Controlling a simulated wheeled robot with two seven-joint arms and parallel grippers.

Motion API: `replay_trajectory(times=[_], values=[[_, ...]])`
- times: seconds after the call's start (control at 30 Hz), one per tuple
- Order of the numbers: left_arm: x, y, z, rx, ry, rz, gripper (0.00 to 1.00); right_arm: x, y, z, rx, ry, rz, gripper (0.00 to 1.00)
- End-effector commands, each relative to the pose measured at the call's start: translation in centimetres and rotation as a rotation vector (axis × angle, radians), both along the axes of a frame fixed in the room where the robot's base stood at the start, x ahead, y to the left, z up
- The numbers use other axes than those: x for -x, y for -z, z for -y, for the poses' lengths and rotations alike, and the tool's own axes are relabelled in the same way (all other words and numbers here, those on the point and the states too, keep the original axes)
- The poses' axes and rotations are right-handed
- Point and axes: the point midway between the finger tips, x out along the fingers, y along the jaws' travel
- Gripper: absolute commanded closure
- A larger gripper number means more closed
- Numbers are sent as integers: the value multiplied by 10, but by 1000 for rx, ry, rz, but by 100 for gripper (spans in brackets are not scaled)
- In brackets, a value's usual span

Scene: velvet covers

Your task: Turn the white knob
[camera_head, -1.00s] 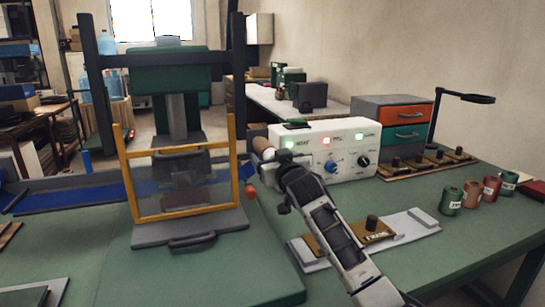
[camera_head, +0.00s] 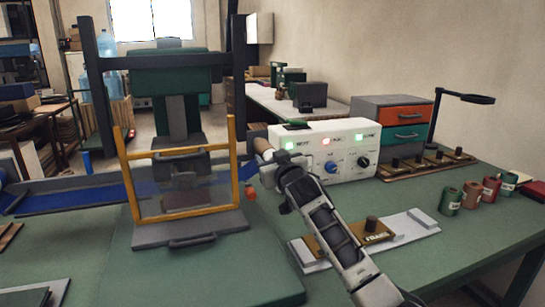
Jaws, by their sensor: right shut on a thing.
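A white control box (camera_head: 347,135) stands on the green bench, with lit green and red lamps on its face. A blue knob (camera_head: 331,167) and a black knob (camera_head: 364,161) show on its front. I cannot see the white knob; my right gripper and wrist cover the left part of the front face. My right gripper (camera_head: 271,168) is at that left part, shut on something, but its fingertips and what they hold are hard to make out. My left gripper is not in view.
A press with a yellow-framed clear guard (camera_head: 184,214) stands close left of my right gripper. A grey plate (camera_head: 412,225) with a brass block (camera_head: 358,237) lies below my right arm. Several spools (camera_head: 451,201) stand at the right, near a drawer unit (camera_head: 402,114).

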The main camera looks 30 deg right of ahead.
Motion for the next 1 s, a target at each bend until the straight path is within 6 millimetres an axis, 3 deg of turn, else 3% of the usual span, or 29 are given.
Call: replay_trajectory(times=[1.0], values=[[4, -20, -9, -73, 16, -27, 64, -1, 1, -2, 815, 0, -196, 69]])
